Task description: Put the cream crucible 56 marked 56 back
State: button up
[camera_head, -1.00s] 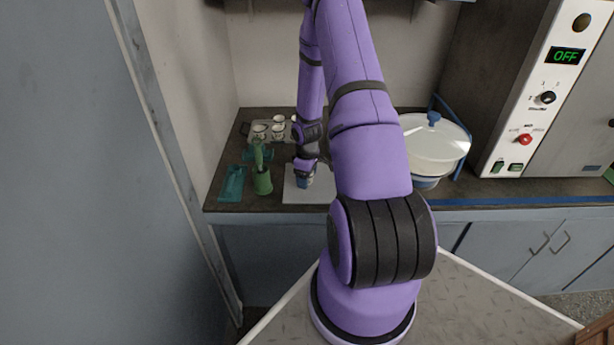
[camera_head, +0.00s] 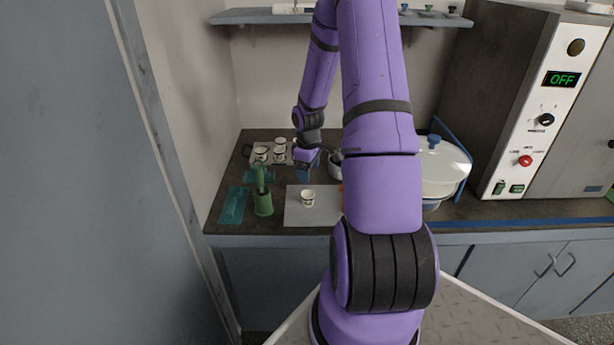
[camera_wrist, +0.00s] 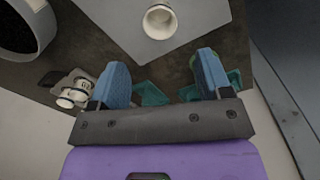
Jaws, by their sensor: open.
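A small cream crucible (camera_head: 308,198) stands upright on the pale board (camera_head: 296,216). A dark mark shows on its side, but I cannot read the number. In the wrist view the crucible (camera_wrist: 160,22) is at the top, beyond my fingertips and apart from them. My gripper (camera_head: 306,167) is above and behind the crucible in the head view. In the wrist view my gripper (camera_wrist: 163,75) has its two blue fingers wide apart with nothing between them. A tray (camera_head: 248,160) with several similar crucibles stands at the back left; its places are too small to tell apart.
A metal pot (camera_head: 335,168), partly behind my arm, and a large white lidded vessel (camera_head: 440,170) are to the right. A shelf (camera_head: 270,17) hangs above.

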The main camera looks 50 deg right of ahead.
jog(key=s+a+r+m+t+h, duration=0.1)
jog(key=a+r, duration=0.7)
jog(key=r, duration=0.5)
jog(key=s+a+r+m+t+h, duration=0.1)
jog(key=a+r, duration=0.7)
jog(key=r, duration=0.4)
jog(key=s+a+r+t+y, duration=0.1)
jog(key=s+a+r, duration=0.4)
jog(key=s+a, duration=0.2)
jog(key=s+a+r+m+t+y, duration=0.1)
jog(key=s+a+r+t, duration=0.1)
jog(key=s+a+r, duration=0.4)
jog(key=s+a, duration=0.2)
jog(key=s, duration=0.1)
jog(key=shift+s+m, duration=0.3)
jog(key=shift+s, duration=0.05)
jog(key=shift+d, duration=0.15)
